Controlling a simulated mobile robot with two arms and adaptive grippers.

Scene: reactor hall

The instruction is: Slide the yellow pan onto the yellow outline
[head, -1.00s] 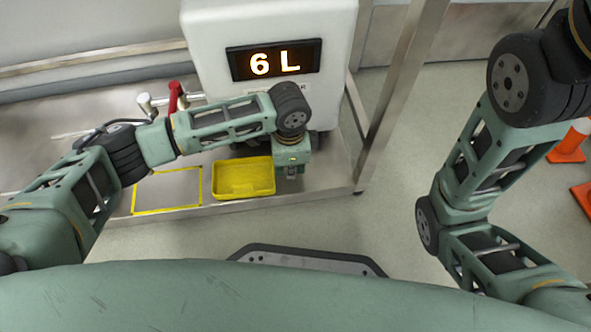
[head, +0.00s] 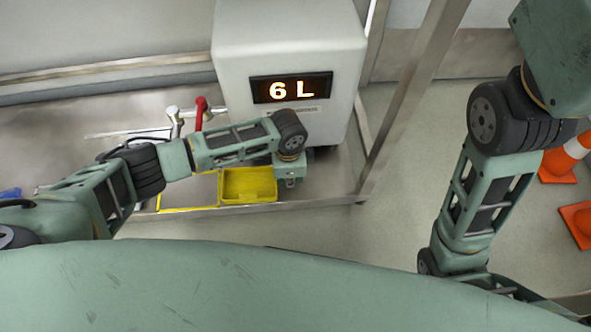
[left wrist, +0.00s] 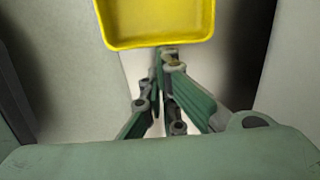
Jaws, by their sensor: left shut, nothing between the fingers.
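The yellow pan (head: 248,187) lies flat on the steel tray, just right of the yellow outline (head: 188,209). My left arm partly hides the outline's far side. My left gripper (head: 290,184) points down at the pan's right side, its fingers shut and empty. In the left wrist view the closed fingertips (left wrist: 168,55) are at the outside of the pan's wall (left wrist: 158,42), very close or touching; I cannot tell which. My right gripper is out of view; only its arm links show at the right.
A white cabinet (head: 290,48) with a lit "6 L" display (head: 290,87) stands behind the pan. A red-handled valve (head: 200,112) is behind my left arm. The steel tray has a raised front edge (head: 235,210). A steel post (head: 410,95) and orange cones (head: 560,162) are to the right.

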